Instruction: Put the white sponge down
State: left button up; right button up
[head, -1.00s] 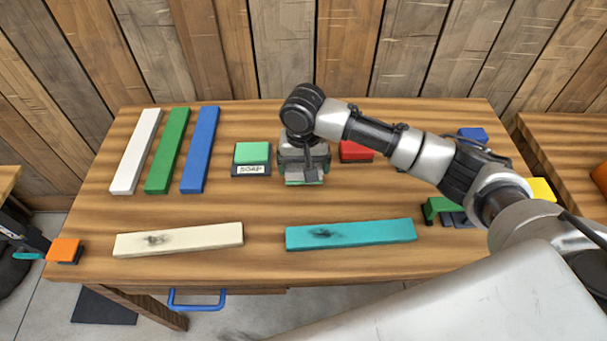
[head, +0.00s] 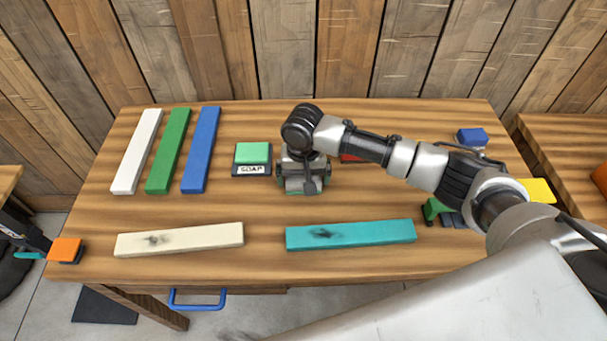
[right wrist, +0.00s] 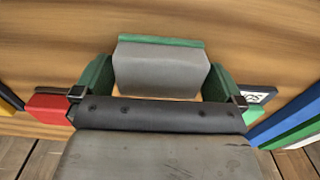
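The sponge in my right gripper shows in the right wrist view as a pale grey block (right wrist: 160,72) with a green strip along its far edge. The gripper's green fingers (right wrist: 160,85) stand on both sides of it and seem to touch it. In the head view my right gripper (head: 302,180) points down just above the table and hides most of the sponge; only a green sliver shows. Whether the sponge touches the table is unclear. My left arm's dark end (head: 30,237) shows at the left edge; its fingers are not clear.
A green sponge (head: 252,153) on a SOAP holder (head: 252,170) stands just left of my right gripper. A red block (head: 352,157) is close on its right. An orange block (head: 65,249) is at the left edge. Stained cream (head: 180,240) and teal (head: 350,236) boards lie in front.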

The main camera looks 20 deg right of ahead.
notch_tip(320, 180, up, 12)
jog(key=shift+r, duration=0.2)
dwell(0.4)
jog(key=shift+f, duration=0.1)
